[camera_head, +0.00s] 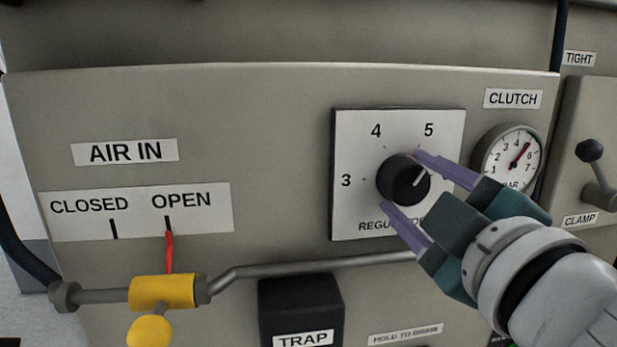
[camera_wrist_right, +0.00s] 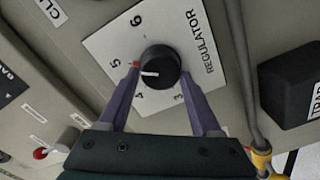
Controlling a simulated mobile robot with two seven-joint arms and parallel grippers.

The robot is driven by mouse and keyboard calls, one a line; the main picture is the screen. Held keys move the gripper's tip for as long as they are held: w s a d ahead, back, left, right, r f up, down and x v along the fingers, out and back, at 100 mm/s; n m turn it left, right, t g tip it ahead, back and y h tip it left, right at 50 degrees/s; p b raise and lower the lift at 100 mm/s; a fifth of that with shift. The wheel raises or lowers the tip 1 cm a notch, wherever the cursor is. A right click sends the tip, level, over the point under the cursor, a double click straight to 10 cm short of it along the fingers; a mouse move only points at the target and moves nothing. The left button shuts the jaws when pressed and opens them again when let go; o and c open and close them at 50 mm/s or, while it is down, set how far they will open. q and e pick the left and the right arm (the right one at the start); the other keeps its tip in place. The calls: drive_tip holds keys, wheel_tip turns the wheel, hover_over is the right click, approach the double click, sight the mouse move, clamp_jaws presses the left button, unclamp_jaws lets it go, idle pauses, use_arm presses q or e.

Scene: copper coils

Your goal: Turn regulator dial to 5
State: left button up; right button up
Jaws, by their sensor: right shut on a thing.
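The regulator dial (camera_head: 404,181) is a round black knob on a white plate (camera_head: 349,215) with numbers. It also shows in the right wrist view (camera_wrist_right: 163,62). My right gripper (camera_head: 399,178) is shut on the dial, with one purple finger on either side. The dial's white pointer line faces up and right towards the 5 in the head view. In the right wrist view it points to the 5 side, slightly towards the 4. A small red mark (camera_wrist_right: 136,64) shows near the 5. Whether the line sits exactly on 5, I cannot tell. My left gripper is not in view.
A round gauge (camera_head: 508,161) stands right of the plate, its red needle near 5. A red lever (camera_head: 169,252) on the yellow valve (camera_head: 164,291) points at OPEN. A black TRAP box (camera_head: 300,306) juts out below. A clamp handle (camera_head: 592,165) is at the right.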

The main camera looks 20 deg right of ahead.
drive_tip(key=shift+n, duration=0.4)
drive_tip(key=o, duration=1.4)
drive_tip(key=shift+c, duration=0.2)
drive_tip(key=shift+s+a+f, duration=0.1)
drive_tip(key=shift+s, duration=0.15)
drive_tip(key=b+v, duration=0.2)
drive_tip(key=v, duration=0.7)
drive_tip(key=shift+s+b, duration=0.25)
drive_tip(key=shift+b, duration=0.15)
